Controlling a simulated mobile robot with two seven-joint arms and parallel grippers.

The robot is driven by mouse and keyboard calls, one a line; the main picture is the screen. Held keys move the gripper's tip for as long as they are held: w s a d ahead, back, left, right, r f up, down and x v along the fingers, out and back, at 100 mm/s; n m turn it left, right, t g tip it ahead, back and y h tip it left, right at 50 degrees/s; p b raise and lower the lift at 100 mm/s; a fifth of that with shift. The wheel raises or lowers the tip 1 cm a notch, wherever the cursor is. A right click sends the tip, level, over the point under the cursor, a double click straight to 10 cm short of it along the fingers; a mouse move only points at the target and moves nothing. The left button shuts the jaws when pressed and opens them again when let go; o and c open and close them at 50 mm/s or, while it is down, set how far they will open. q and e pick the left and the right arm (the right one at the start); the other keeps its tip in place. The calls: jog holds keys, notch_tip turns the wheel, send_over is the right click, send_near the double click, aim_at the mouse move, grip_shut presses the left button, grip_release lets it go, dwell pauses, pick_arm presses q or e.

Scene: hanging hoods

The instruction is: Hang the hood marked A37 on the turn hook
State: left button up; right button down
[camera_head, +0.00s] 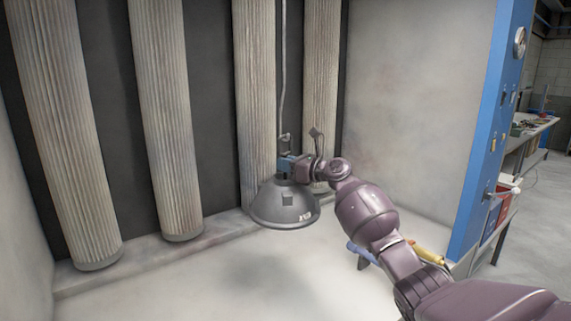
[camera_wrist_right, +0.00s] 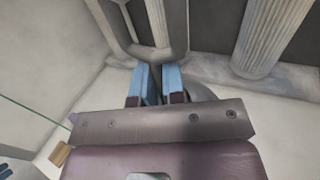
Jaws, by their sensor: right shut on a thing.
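A dark grey dome-shaped hood (camera_head: 284,206) hangs in the air near the back columns, opening downward. A small white label shows on its lower rim, too small to read. My right gripper (camera_head: 286,165), with blue fingers, is shut on the top of the hood. A hook (camera_head: 284,138) hangs on a thin line from above, just over the gripper and apart from the hood as far as I can tell. In the right wrist view the blue fingers (camera_wrist_right: 157,75) point at the columns, and the hood is mostly hidden behind them. My left gripper is not in view.
Tall fluted pale columns (camera_head: 168,120) stand along the dark back wall. A blue post (camera_head: 488,130) stands at the right, with a cluttered workbench (camera_head: 530,130) beyond it.

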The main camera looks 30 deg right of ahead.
jog(key=shift+r, duration=0.1)
jog(key=c, duration=1.2)
grip_release()
jog(key=shift+o, duration=0.4)
jog(key=shift+s+d, duration=0.15)
jog(key=shift+s, duration=0.15)
jog(key=b+v, duration=0.1)
jog(key=v, duration=0.9)
